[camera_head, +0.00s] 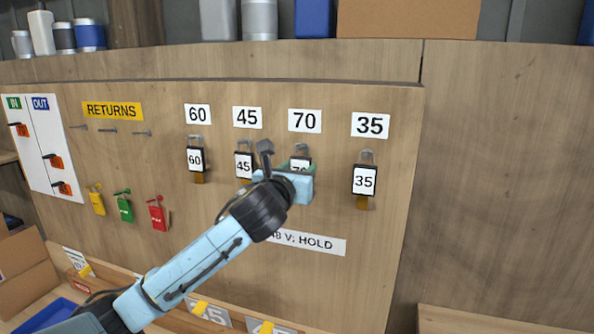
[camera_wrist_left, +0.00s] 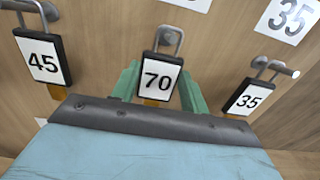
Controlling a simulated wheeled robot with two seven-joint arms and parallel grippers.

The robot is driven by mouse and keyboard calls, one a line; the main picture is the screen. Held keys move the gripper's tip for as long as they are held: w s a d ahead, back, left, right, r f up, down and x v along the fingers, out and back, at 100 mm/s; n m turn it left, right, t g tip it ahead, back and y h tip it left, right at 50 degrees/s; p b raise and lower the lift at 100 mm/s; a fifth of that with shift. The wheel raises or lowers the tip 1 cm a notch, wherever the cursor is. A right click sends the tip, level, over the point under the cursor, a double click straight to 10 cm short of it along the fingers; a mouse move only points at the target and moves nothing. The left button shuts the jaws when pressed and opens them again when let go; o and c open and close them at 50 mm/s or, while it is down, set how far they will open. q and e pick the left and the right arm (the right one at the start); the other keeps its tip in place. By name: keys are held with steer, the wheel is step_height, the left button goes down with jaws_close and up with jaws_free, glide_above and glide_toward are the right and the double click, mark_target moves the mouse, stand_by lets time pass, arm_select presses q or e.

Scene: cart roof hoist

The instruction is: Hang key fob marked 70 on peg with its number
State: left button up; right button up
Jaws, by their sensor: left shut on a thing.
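The key fob marked 70 (camera_head: 299,163) is black with a white label and is upright just below the number plate 70 (camera_head: 305,121). My left gripper (camera_head: 300,172) is shut on it and hides its lower part in the head view. In the left wrist view, the green fingers of my left gripper (camera_wrist_left: 160,90) stand on both sides of the fob (camera_wrist_left: 158,78). A metal peg (camera_wrist_left: 170,38) shows at the fob's top. The fob's top meets the peg, but I cannot tell whether its hole is around it. My right gripper is not in view.
Fobs 60 (camera_head: 195,161), 45 (camera_head: 243,164) and 35 (camera_head: 364,181) hang under their plates, with 45 and 35 close on either side of my gripper. Empty pegs (camera_head: 107,130) sit under the RETURNS sign. Coloured padlocks (camera_head: 125,207) hang lower left.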

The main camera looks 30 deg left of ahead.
arm_select(q)
steer(key=o, duration=1.2)
steer(key=shift+c, duration=0.2)
steer(key=shift+s, duration=0.15)
steer(key=p+v, duration=0.1)
steer(key=v, duration=1.2)
steer(key=shift+p, duration=0.35)
